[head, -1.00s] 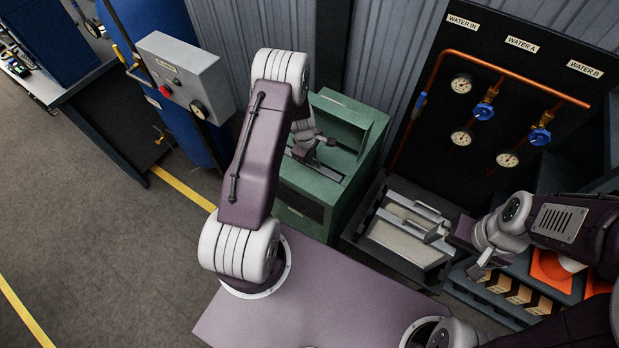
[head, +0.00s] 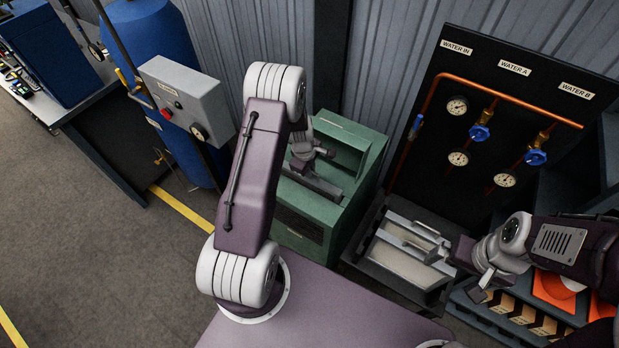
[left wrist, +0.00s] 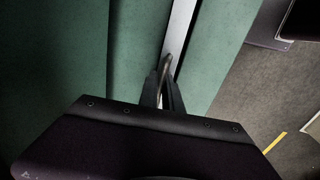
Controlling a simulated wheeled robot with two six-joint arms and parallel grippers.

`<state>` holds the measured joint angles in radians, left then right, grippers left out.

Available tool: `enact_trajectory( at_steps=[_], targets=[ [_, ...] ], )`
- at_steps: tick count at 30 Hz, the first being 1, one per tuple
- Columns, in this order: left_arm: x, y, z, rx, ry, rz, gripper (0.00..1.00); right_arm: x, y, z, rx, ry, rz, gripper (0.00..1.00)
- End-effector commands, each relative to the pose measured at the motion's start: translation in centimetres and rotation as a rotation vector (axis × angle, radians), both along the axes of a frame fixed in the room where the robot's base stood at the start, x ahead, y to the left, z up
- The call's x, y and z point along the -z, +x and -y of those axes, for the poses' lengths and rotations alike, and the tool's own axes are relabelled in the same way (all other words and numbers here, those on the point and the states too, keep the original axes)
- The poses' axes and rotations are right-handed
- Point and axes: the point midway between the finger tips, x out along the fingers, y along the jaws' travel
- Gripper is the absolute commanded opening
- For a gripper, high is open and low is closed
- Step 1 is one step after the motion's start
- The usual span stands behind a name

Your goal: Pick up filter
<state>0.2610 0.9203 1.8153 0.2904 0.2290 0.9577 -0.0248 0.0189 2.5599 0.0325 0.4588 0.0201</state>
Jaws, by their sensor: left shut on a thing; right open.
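My left gripper (head: 302,165) is over the open recess of the green cabinet (head: 352,195). In the left wrist view its dark fingers (left wrist: 164,95) are shut on a thin metal handle (left wrist: 167,66). The handle stands at the end of a pale grey strip (left wrist: 180,28) set between green walls, seemingly the filter's top edge. The strip also shows in the head view (head: 318,184); anything below it is hidden. My right gripper (head: 458,256) is open at the right side of a grey tray (head: 358,258); its fingertips are hard to make out.
The tray holds a pale slab and a light metal frame (head: 412,232). A dark panel (head: 520,110) with copper pipe, gauges and blue valves stands behind. A grey control box (head: 187,95) and a blue tank (head: 150,40) are at left. The floor (head: 90,230) at left is clear.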

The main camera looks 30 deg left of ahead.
Motion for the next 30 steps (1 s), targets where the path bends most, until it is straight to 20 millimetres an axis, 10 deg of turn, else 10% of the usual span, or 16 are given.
enact_trajectory(
  at_steps=[30],
  targets=[
    [-22.6, 0.1, 0.0, 0.0, 0.002, 0.003, 0.0, 2.1, 0.0, 0.0, 0.0, 0.0, 0.0, 1.0]
  ],
)
